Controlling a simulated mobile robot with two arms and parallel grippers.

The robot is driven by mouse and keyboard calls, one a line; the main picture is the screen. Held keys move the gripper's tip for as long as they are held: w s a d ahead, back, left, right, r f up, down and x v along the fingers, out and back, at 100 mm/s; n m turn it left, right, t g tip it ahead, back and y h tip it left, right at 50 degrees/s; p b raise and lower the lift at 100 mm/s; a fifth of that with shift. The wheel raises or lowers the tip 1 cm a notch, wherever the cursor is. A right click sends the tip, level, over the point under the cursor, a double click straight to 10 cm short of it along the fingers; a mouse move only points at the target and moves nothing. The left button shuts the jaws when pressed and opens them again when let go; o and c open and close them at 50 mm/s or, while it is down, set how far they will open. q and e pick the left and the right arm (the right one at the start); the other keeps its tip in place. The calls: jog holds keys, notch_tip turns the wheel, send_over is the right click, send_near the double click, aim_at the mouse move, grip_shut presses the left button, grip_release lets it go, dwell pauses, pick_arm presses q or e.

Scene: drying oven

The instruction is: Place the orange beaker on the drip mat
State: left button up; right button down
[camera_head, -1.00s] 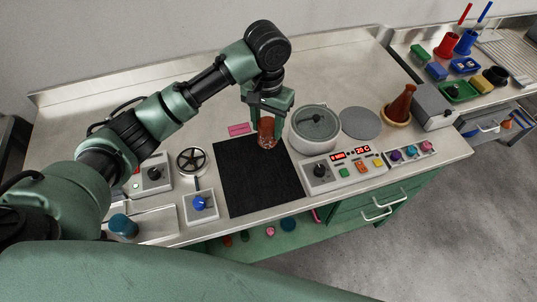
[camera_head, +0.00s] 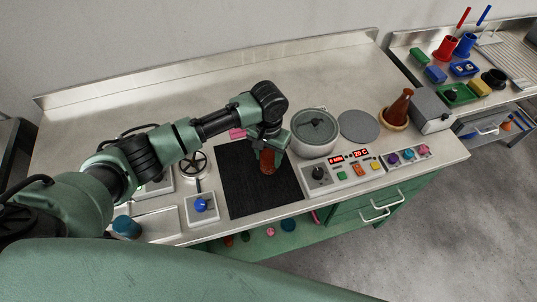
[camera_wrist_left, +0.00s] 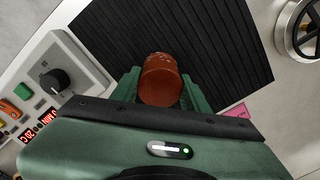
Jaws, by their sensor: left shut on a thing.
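The orange beaker (camera_head: 267,162) is a reddish-brown, see-through cylinder. My left gripper (camera_head: 267,150) is shut on it. In the left wrist view the beaker (camera_wrist_left: 161,78) sits between the two green fingers of the gripper (camera_wrist_left: 160,92). The drip mat (camera_head: 254,192) is a black ribbed rectangle at the front middle of the bench, and it also shows in the left wrist view (camera_wrist_left: 215,40). The beaker is over the mat's back right part; whether its base touches the mat cannot be told. My right gripper is not in view.
A pink label (camera_head: 237,133) lies behind. The mat's front part is clear.

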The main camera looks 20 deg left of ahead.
aim_at(269, 155)
pick_arm(q)
jog(key=shift+f, duration=0.15)
jog(key=o, duration=1.3)
jog(key=shift+r, duration=0.35)
notch_tip(269, 155, up, 12)
jog(key=shift+f+b, duration=0.15)
jog(key=shift+b, duration=0.8)
